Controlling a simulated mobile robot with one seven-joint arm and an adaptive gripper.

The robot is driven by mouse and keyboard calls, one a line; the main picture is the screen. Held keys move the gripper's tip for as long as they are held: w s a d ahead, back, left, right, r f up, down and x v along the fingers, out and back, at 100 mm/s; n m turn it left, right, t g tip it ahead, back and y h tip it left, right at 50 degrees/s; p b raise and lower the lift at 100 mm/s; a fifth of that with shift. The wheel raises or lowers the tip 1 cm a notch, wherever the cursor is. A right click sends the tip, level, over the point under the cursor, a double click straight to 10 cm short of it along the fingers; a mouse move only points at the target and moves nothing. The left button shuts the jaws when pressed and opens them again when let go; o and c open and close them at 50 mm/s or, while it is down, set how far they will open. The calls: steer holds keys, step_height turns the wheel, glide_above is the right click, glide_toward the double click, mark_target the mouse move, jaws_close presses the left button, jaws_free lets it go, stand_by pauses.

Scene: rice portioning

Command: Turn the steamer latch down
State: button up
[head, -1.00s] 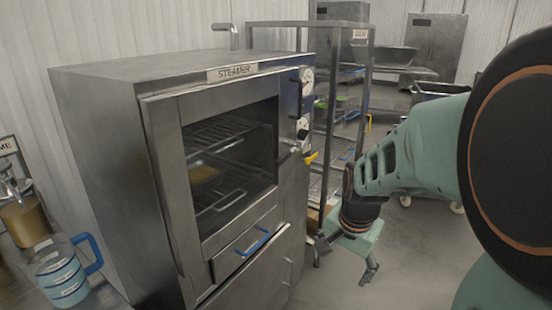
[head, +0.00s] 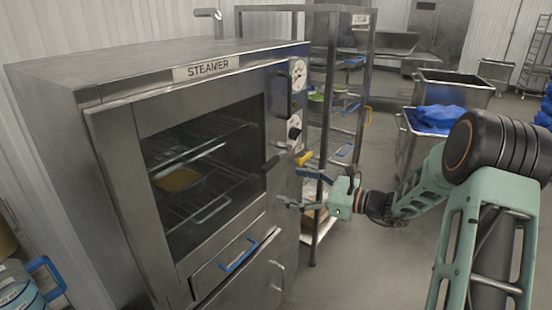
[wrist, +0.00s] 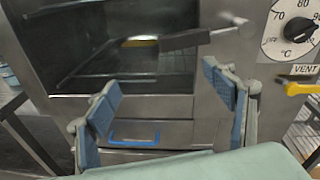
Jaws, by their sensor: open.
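The steamer (head: 60,110) stands at the left of the head view, its glass door shut. Its latch (head: 273,163) is a dark lever at the right edge of the door. In the wrist view the latch (wrist: 185,41) lies nearly level, running left from its pivot across the door. My gripper (head: 292,188) is open and empty in front of the door's right edge, a little below the latch. In the wrist view my gripper (wrist: 165,85) shows both blue-padded fingers spread, with the latch beyond and above the fingertips. No contact shows.
A yellow vent lever (wrist: 300,88) sits right of the latch, below a temperature dial (wrist: 288,32). A blue drawer handle (head: 238,255) is below the door. A metal rack (head: 330,100) stands close behind my gripper. Open floor lies at the right.

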mark_target(273, 166)
steer(key=w+a, duration=0.2)
steer(key=w, duration=0.1)
steer(key=w+a+r+t+p, duration=0.1)
steer(key=w+a, duration=0.1)
steer(key=w+a+r+m+t, duration=0.1)
steer(key=w+a, duration=0.1)
steer(key=w, duration=0.1)
steer(key=shift+w+a, duration=0.25)
steer(key=shift+w, duration=0.1)
steer(key=shift+c, duration=0.3)
steer(key=c, duration=1.7)
steer(key=shift+o, duration=0.2)
steer(key=shift+f, duration=0.15)
